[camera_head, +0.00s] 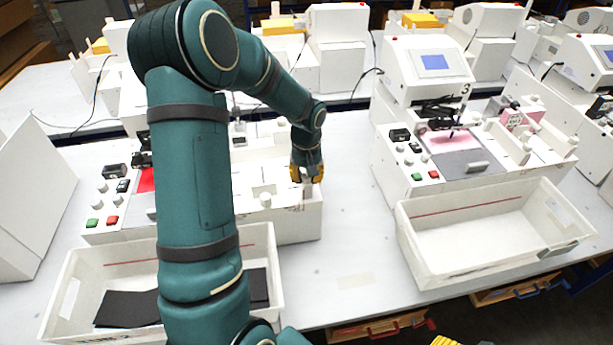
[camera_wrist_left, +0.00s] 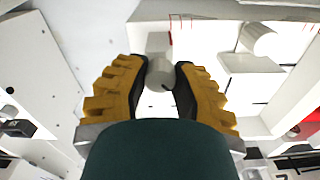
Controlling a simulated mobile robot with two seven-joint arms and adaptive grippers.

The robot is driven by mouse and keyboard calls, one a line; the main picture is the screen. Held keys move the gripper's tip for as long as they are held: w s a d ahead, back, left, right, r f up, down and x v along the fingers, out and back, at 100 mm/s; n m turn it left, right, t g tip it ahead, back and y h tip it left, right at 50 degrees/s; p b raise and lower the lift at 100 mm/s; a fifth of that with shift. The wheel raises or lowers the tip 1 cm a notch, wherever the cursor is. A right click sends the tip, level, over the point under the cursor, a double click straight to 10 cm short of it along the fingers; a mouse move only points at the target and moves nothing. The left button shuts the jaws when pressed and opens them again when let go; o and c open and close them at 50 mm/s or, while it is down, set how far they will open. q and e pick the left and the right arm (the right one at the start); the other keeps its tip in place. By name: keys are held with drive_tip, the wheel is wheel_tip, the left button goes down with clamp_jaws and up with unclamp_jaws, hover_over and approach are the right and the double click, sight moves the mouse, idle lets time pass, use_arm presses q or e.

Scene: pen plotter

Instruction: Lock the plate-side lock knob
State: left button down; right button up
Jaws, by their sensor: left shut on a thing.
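My left gripper (camera_head: 307,174) reaches down to the right front end of the left white plotter (camera_head: 295,222). In the left wrist view its yellow fingers (camera_wrist_left: 160,82) are shut on a white round lock knob (camera_wrist_left: 160,71), one on each side. In the head view the gripper mostly hides this knob. A second white knob (camera_wrist_left: 258,39) stands beside it on a small block in the left wrist view and is free. The frames do not show the knob's turn angle. Only a yellow tip of my right gripper (camera_head: 445,341) shows at the bottom edge.
My left arm covers part of the left plotter, whose red and green buttons (camera_head: 103,221) show. A white bin (camera_head: 62,305) with dark sheets stands before it. A second plotter (camera_head: 455,150) and an empty bin (camera_head: 490,228) stand right. The table between (camera_head: 345,215) is clear.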

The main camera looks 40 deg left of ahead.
use_arm(q)
drive_tip(key=m, duration=0.4)
drive_tip(key=shift+s+m, duration=0.1)
drive_tip(key=shift+m, duration=1.8)
drive_tip(key=c, duration=0.7)
unclamp_jaws()
